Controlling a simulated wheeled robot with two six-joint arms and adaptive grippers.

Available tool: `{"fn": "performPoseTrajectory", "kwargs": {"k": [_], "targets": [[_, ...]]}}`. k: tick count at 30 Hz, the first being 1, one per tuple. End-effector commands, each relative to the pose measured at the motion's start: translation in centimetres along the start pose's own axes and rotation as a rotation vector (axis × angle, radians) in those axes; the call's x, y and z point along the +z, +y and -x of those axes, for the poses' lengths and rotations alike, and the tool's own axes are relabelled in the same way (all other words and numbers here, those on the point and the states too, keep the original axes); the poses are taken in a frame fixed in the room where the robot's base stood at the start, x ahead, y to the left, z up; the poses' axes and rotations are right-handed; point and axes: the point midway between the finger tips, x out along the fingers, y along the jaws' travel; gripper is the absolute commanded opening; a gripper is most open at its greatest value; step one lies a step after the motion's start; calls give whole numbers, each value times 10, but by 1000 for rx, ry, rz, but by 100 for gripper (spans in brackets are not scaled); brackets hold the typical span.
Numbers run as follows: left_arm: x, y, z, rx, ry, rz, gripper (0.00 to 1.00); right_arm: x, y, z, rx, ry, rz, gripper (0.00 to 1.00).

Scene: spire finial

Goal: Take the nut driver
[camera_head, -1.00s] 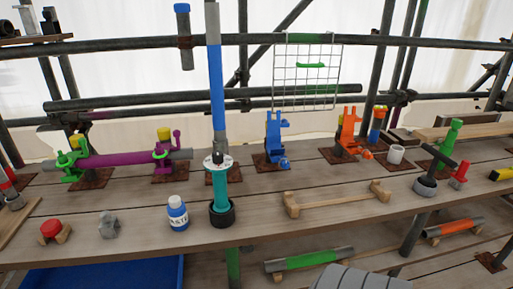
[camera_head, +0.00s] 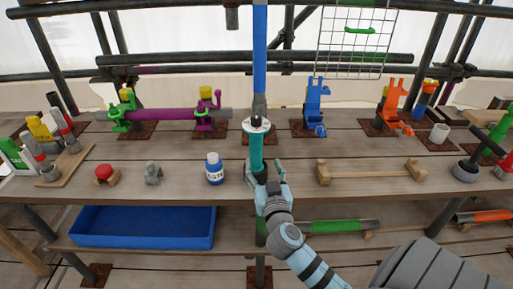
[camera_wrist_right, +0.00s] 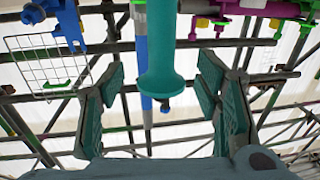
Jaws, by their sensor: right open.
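The nut driver appears to be the upright teal tool (camera_head: 256,150), with a white disc and a dark tip on top. Its lower end and the black cup seen earlier are now mostly hidden behind my right gripper. My right gripper (camera_head: 270,187) is just in front of its lower part. In the right wrist view, which is upside down, the teal shaft (camera_wrist_right: 160,45) with its flared end shows in line with the gap between the open fingers (camera_wrist_right: 165,95). No grip on it shows. My left gripper is not in view.
A blue and white bottle (camera_head: 214,170) stands left of the tool. A wooden cradle (camera_head: 370,173) lies to the right. Blue and orange clamps (camera_head: 315,108) stand behind. A blue tray (camera_head: 140,226) is on the lower shelf. A tall blue pole (camera_head: 260,45) rises behind the tool.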

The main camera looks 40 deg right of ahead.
Motion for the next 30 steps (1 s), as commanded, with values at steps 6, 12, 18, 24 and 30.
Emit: {"fn": "performPoseTrajectory", "kwargs": {"k": [6,12,18,24,30], "targets": [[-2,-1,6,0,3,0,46,0,0,-52,-1,-1,3,58],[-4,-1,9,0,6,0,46,0,-1,-82,0,-3,3,58],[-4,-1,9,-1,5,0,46,2,-2,-111,-1,-3,1,58],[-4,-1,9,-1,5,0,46,2,-2,-112,-2,-4,2,55],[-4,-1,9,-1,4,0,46,2,-2,-112,-2,-4,2,23]]}}
